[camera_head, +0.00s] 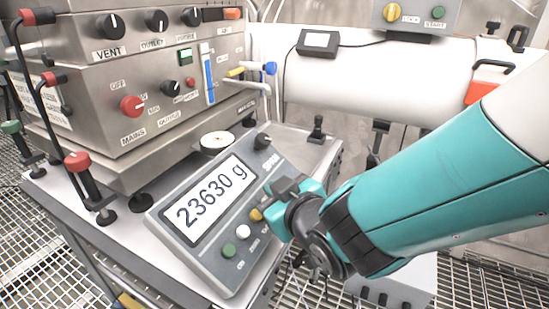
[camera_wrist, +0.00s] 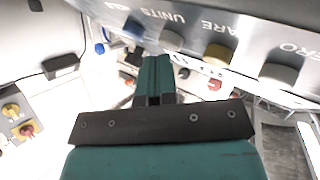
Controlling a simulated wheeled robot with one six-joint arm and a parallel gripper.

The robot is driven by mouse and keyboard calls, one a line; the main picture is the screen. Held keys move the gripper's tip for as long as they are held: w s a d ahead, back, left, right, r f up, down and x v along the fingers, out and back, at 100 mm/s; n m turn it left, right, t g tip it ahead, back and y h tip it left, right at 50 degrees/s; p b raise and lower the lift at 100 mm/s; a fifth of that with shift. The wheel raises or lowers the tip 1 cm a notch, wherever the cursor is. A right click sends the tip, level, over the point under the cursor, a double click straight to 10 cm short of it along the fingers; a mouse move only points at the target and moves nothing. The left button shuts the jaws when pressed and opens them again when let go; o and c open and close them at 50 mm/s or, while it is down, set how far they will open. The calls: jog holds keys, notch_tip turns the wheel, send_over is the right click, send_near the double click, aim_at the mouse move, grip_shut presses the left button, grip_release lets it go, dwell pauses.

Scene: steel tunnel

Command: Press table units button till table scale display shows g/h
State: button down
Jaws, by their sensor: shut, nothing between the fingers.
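The table scale (camera_head: 175,240) is a grey sloped box whose display (camera_head: 216,192) reads 23630 g. A green button (camera_head: 229,250), a white button (camera_head: 243,231) and a yellow button (camera_head: 256,214) show along its front; my gripper hides the buttons further along. In the wrist view, the whitish units button (camera_wrist: 172,40) sits below the UNITS label, between a blue button (camera_wrist: 133,28) and the yellow button (camera_wrist: 217,54). My gripper (camera_head: 284,188) is shut and empty over the scale's right end. In the wrist view its fingertips (camera_wrist: 158,62) appear just below the units button; contact cannot be told.
A black knob (camera_head: 262,141) and a round pan (camera_head: 217,142) stand behind the display. A control cabinet (camera_head: 140,65) with knobs and switches rises at the back left. Red-capped levers (camera_head: 78,162) stand at the left. A white cylinder (camera_head: 390,90) lies behind my arm.

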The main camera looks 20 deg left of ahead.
jog(key=shift+d+r, duration=0.15)
jog(key=d+r+p, duration=0.3)
jog(key=r, duration=0.2)
jog(key=shift+s+d, duration=0.15)
jog(key=shift+d, duration=0.1)
jog(key=shift+p, duration=0.3)
dwell(0.6)
jog(key=s+d+r+m+g+h+p, duration=0.1)
jog(key=d+r+m+g+h+p, duration=0.2)
jog(key=d, duration=0.5)
jog(key=s+d+r+m+g+h+p, duration=0.1)
jog(key=d+r+m+h+p, duration=0.15)
jog(key=d+r, duration=0.45)
jog(key=s+d+r+m+g+h+p, duration=0.1)
jog(key=s+d+r+g+p, duration=0.2)
jog(key=s+d, duration=0.9)
jog(key=shift+s+d+r+g+h+p, duration=0.35)
jog(key=shift+r+g, duration=0.5)
jog(key=shift+g, duration=0.25)
jog(key=shift+w+m, duration=0.1)
jog(key=shift+m, duration=0.15)
